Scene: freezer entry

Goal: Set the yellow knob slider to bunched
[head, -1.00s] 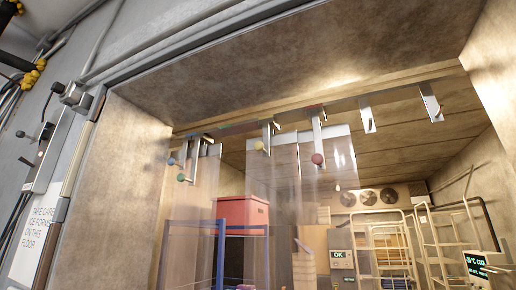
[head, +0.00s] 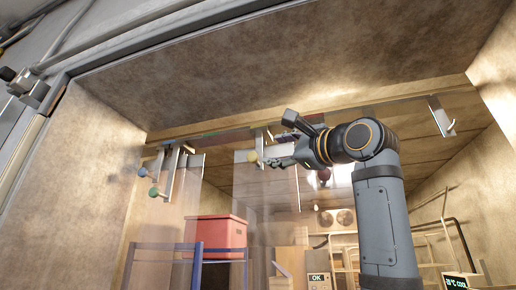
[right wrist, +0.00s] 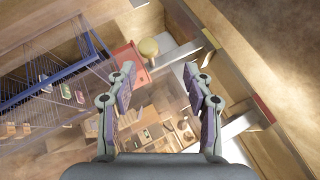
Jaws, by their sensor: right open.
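The yellow knob (head: 252,156) hangs on a metal bracket under the overhead rail, at the top of a clear strip curtain. In the right wrist view the yellow knob (right wrist: 148,47) lies just beyond my fingertips, roughly between their lines. My right gripper (head: 272,161) reaches in from the right, its fingers pointing left at the knob. It is open in the right wrist view (right wrist: 159,70), with nothing between the fingers. I cannot tell whether a fingertip touches the knob. My left gripper is not in view.
Blue (head: 142,172) and green (head: 153,192) knobs hang close together at the left end of the rail. A dark red knob (head: 324,174) is partly hidden below my right gripper. A red box (head: 216,235) stands behind the curtains.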

